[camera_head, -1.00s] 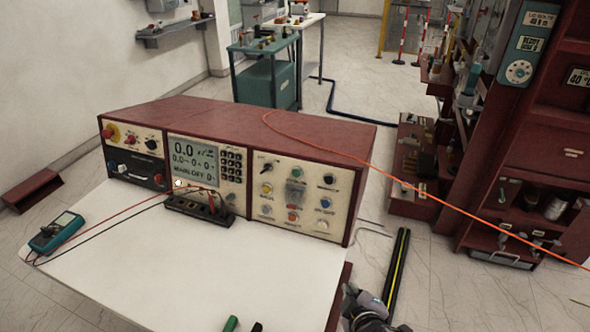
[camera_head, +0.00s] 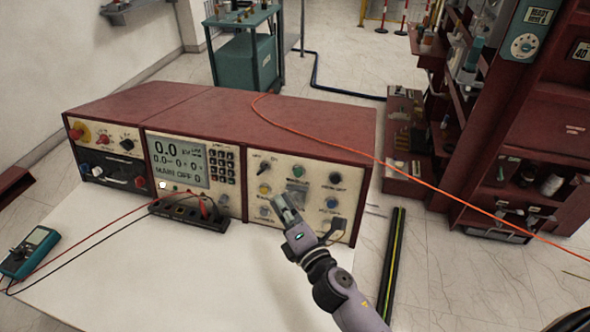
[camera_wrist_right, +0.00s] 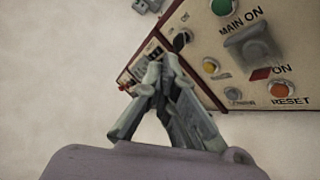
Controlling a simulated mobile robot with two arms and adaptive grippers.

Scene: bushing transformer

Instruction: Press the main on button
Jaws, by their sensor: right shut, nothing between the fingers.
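The control panel (camera_head: 270,180) is the cream right-hand face of a red console. The green main on button (camera_head: 298,171) sits near the panel's top middle; in the right wrist view it is the green button (camera_wrist_right: 221,6) beside the "MAIN ON" label. My right gripper (camera_head: 284,204) is in front of the lower part of this panel, below the green button and apart from it. In the right wrist view its fingertips (camera_wrist_right: 160,65) are together with nothing between them. It hides some of the lower buttons in the head view. My left gripper is not in view.
A grey switch (camera_wrist_right: 247,45) and an orange reset button (camera_wrist_right: 283,90) lie near the green button. A display (camera_head: 178,160) reads "MAIN OFF". A black terminal block with leads (camera_head: 190,212) stands left of my arm. An orange cable (camera_head: 330,148) crosses the console top.

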